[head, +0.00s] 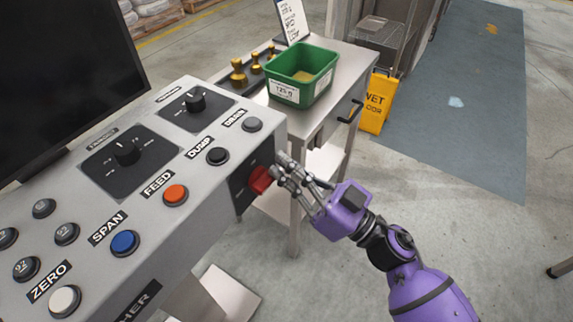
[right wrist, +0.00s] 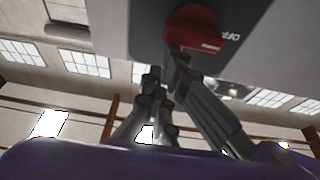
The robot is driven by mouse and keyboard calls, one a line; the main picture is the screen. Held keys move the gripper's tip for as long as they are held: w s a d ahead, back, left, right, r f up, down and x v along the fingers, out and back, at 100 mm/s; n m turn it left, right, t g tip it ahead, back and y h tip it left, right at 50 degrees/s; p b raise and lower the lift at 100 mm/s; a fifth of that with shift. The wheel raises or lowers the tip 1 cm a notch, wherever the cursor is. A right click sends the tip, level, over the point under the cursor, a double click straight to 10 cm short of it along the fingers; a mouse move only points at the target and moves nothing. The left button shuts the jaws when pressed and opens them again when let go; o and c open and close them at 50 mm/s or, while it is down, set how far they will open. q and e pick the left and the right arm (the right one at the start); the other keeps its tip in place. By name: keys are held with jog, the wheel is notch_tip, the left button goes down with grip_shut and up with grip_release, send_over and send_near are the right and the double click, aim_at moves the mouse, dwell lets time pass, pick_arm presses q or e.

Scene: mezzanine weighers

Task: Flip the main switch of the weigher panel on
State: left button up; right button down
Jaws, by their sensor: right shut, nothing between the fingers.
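The weigher panel (head: 208,213) is a grey console at the left of the head view. Its main switch, a red rotary knob (head: 261,180), sits on a dark plate (head: 240,187) on the panel's right side face. The knob also shows in the right wrist view (right wrist: 192,27), with an "OFF" label beside it. My right gripper (head: 281,170) is shut and empty, its fingertips right at the knob. I cannot tell whether they touch it. My left gripper is not in view.
The panel top carries several buttons, including a red FEED button (head: 175,195), and two dials. Behind stands a steel table (head: 322,112) with a green bin (head: 303,76) and brass weights (head: 238,75). Floor at right is open.

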jog(key=shift+w+d+m+t+p, duration=0.15)
jog(key=shift+m+t+p, duration=0.15)
jog(key=shift+m+p, duration=0.25)
